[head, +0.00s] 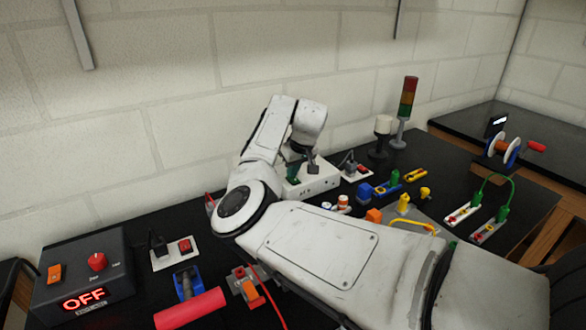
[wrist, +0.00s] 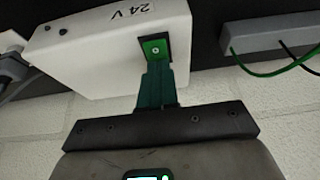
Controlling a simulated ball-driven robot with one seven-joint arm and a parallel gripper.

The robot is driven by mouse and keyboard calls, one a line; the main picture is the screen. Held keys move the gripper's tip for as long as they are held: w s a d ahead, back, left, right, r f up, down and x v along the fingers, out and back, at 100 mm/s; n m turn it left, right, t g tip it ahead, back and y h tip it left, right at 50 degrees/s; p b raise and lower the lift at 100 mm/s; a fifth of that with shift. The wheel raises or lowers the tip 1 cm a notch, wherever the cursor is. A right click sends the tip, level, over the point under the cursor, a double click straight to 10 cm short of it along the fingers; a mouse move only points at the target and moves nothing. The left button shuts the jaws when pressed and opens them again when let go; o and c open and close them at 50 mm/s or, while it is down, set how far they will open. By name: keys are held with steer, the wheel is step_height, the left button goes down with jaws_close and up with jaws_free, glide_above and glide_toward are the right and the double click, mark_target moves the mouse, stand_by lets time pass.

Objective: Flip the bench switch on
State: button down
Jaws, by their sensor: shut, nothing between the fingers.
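A white box (head: 318,182) marked 24 V stands at the back middle of the black bench. It also shows in the wrist view (wrist: 100,50), with a green rocker switch (wrist: 155,48) in a dark surround near its edge. My gripper (wrist: 156,68) is shut and empty, its teal fingertips right at the green switch. I cannot tell whether they press on it. In the head view my gripper (head: 294,172) is over the white box, and the switch is hidden. A dark box (head: 80,272) at the front left has a lit red OFF display, a red knob and an orange switch.
Socket plates with red switches (head: 184,246) stand left and right of my arm. A signal tower (head: 405,110) stands behind. Coloured parts (head: 403,203) lie to the right. A red cylinder (head: 190,308) lies at the front. In the wrist view, a grey block (wrist: 270,40) has cables.

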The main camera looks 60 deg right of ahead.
steer(key=shift+d+r+p, duration=0.1)
steer(key=shift+r+p, duration=0.05)
steer(key=shift+p, duration=0.4)
steer(key=shift+w+f, duration=0.15)
steer(key=shift+f, duration=0.1)
steer(key=shift+s+a+g+p, duration=0.3)
steer(key=shift+s+a+p, duration=0.15)
steer(key=shift+s+p, duration=0.3)
